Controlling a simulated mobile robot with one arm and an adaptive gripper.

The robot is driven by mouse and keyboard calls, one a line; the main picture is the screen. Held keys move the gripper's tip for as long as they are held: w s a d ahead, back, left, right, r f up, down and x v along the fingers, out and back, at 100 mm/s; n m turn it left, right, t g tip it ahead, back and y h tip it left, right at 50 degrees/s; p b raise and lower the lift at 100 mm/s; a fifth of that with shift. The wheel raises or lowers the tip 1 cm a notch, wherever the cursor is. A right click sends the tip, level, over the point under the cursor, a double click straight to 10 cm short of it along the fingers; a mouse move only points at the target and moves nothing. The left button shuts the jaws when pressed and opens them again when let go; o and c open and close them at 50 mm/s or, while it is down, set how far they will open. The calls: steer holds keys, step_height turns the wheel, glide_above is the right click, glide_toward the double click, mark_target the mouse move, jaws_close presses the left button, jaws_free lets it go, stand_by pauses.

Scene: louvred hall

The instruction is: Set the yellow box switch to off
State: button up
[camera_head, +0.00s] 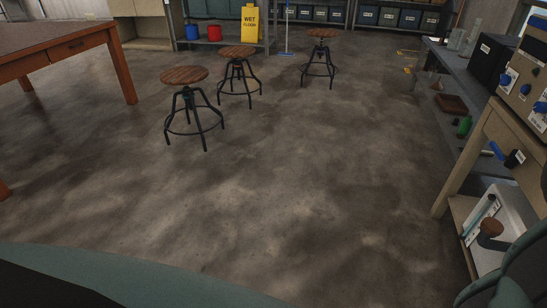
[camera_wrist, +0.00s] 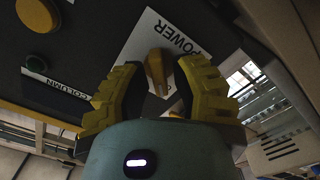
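In the wrist view, an orange-yellow switch knob (camera_wrist: 154,72) stands on a dark panel (camera_wrist: 85,45) beside a white label (camera_wrist: 168,35) that reads POWER upside down. My gripper (camera_wrist: 160,68) has its yellow ribbed fingers on either side of the knob. The fingers look parted, with small gaps to the knob; contact is not clear. A yellow edge (camera_wrist: 40,112) runs along the panel's lower left. No off mark is readable, so the switch's setting cannot be told. I cannot identify this switch or the gripper's fingers in the head view.
A green button (camera_wrist: 37,14) and a COLUMN label (camera_wrist: 55,81) are on the same panel. In the head view, a beige box with blue handles (camera_head: 520,85) stands on a bench at right. Stools (camera_head: 187,78) and a table (camera_head: 65,42) stand left; the middle floor is clear.

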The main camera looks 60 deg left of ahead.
steer(key=shift+o, duration=1.1)
steer(key=v, duration=0.7)
steer(key=shift+b, duration=0.45)
steer(key=shift+d+r, duration=0.1)
